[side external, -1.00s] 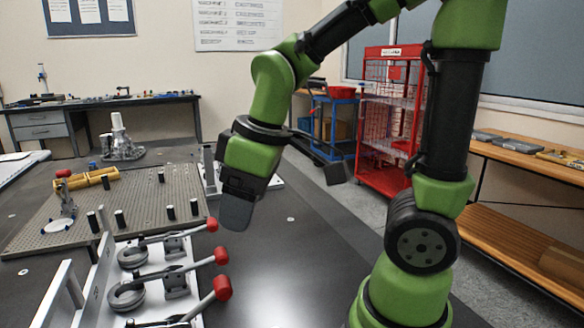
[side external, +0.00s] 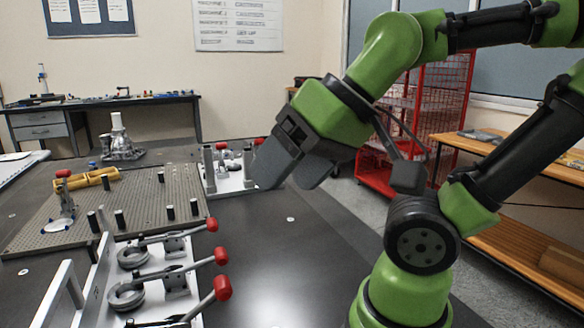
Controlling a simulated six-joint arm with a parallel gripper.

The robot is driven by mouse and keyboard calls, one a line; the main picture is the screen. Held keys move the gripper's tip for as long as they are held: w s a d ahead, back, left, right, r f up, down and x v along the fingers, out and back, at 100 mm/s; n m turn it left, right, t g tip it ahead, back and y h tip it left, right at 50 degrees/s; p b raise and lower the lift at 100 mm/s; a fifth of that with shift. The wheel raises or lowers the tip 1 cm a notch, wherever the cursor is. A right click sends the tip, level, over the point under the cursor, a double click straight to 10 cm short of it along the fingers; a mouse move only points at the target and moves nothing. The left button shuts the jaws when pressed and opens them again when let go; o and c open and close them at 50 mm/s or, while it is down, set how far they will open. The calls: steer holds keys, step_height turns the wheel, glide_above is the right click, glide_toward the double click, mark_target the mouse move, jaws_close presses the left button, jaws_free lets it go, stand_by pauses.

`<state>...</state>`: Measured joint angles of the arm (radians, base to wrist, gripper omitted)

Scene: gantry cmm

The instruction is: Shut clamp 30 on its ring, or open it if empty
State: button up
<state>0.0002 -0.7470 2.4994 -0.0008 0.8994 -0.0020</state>
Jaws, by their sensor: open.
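Several toggle clamps with red-tipped handles stand on a white plate at the front left; the far one (side external: 174,242), middle one (side external: 176,281) and near one (side external: 200,309) show. Grey rings (side external: 133,257) lie by the far and middle clamps; the near one is cut off by the frame edge. More red-tipped clamps (side external: 233,166) stand on a white plate behind, partly hidden by my gripper. No number is legible, so I cannot tell which is clamp 30. My gripper (side external: 286,180) is open and seems empty, above the table at the right of the back plate.
A perforated plate (side external: 130,212) with black pegs, a yellow block (side external: 92,180) and a red-knobbed clamp (side external: 64,175) lies at left. A white upright frame (side external: 65,285) stands at front left. The dark table right of the front clamps is clear.

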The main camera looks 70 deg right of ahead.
steer(key=shift+w, duration=0.1)
stand_by(0.3)
steer(key=n+g+h, duration=0.2)
steer(key=n+g, duration=0.5)
steer(key=n, duration=0.6)
glide_above(221, 282)
step_height(221, 282, down, 12)
steer(key=shift+d+r, duration=0.1)
step_height(221, 282, down, 10)
steer(key=shift+r, duration=0.2)
steer(key=c, duration=1.3)
